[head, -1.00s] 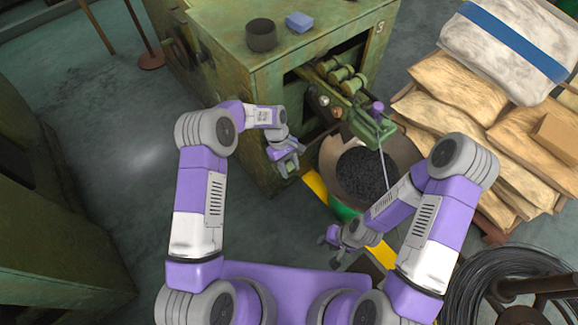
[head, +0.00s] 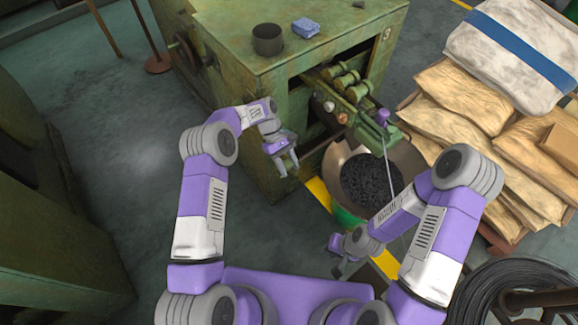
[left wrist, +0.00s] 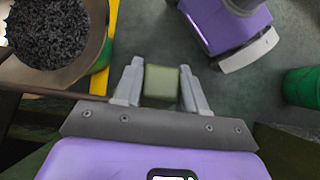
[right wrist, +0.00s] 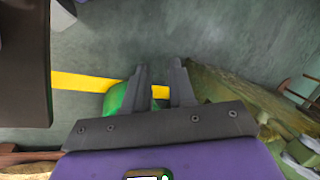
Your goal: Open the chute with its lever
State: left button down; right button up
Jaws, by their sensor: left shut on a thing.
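My left gripper (head: 287,163) is beside the front corner of the green machine (head: 255,90). In the left wrist view its fingers (left wrist: 162,88) are shut on a small olive-green block (left wrist: 162,82). I cannot tell whether the block is joined to a lever. A purple knob (head: 383,116) sits on a green arm of the machine, with a thin metal rod (head: 393,165) running down from it. I cannot tell which part is the chute. My right gripper (head: 343,262) is low at the front, apart from the machine; its fingers (right wrist: 162,88) are open and empty.
A round bin (head: 400,165) of dark pieces stands under the green arm. A dark cup (head: 268,40) and a blue sponge (head: 306,28) are on the machine top. Stacked sacks (head: 455,95) and a wire coil (head: 480,285) are at right.

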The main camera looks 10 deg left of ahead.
jog(key=shift+w+f+n, duration=0.2)
jog(key=shift+w+n, duration=0.1)
jog(key=shift+w, duration=0.1)
jog(key=shift+c, duration=1.2)
jog(key=w+f+n+t, duration=0.1)
jog(key=w+n, duration=0.1)
jog(key=w, duration=0.1)
jog(key=w+a+n+t, duration=0.1)
jog(key=w+n+t, duration=0.1)
jog(key=n, duration=0.1)
jog(key=w+f+n+t+y, duration=0.1)
jog(key=w+n, duration=0.1)
jog(key=w, duration=0.1)
jog(key=shift+w+a+f, duration=0.3)
jog(key=shift+f, duration=0.05)
grip_shut()
jog(key=w+a+r+n+t+y, duration=1)
jog(key=w+a+n+t, duration=0.1)
jog(key=n, duration=1.1)
jog(key=shift+x, duration=1)
